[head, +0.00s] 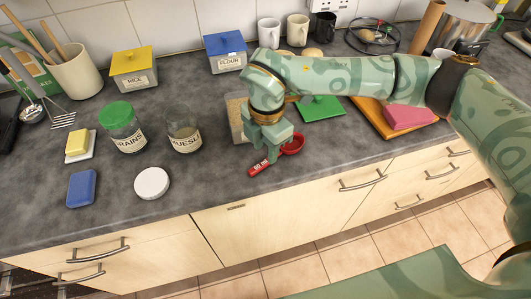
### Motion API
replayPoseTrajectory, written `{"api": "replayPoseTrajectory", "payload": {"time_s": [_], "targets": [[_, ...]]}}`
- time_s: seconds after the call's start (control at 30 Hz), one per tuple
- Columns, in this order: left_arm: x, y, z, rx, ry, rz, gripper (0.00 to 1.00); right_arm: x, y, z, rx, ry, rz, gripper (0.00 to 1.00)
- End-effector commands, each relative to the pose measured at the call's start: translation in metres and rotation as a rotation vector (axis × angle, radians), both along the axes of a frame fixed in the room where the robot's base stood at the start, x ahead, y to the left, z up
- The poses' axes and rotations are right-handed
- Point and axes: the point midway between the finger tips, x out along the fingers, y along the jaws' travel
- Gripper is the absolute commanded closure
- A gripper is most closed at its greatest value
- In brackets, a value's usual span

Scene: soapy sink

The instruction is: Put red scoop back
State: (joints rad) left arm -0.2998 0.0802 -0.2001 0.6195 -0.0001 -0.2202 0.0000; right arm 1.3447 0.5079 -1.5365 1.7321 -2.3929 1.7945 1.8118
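The red scoop (292,145) is near the front edge of the counter, its round bowl to the right and its labelled handle pointing down-left. My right gripper (272,154) points down at the scoop, over the stretch between handle and bowl, and hides that part. I cannot tell whether its fingers are closed on the scoop, or whether the scoop rests on the counter. My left gripper is out of view.
A lidless muesli jar (184,138) stands left of the gripper, with a white lid (151,184) lying in front. A green-lidded grains jar (122,127) is beside it. Rice (134,70) and flour (226,52) containers stand behind. A pink block (409,116) lies right.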

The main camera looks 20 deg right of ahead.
Motion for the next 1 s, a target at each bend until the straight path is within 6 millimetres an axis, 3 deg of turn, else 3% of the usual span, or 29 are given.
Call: {"api": "replayPoseTrajectory", "payload": {"time_s": [0.03,0.2,0.4,1.0], "targets": [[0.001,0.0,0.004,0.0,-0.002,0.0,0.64,0.001,0.0,0.016,0.0,-0.005,0.0,0.64],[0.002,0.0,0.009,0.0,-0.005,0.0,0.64,0.001,-0.001,0.054,0.0,-0.004,-0.001,0.64],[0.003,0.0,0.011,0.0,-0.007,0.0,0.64,0.001,-0.002,0.079,0.0,-0.001,0.0,0.64],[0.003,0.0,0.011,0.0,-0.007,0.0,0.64,0.001,-0.002,0.083,0.0,0.0,0.0,0.64]]}}
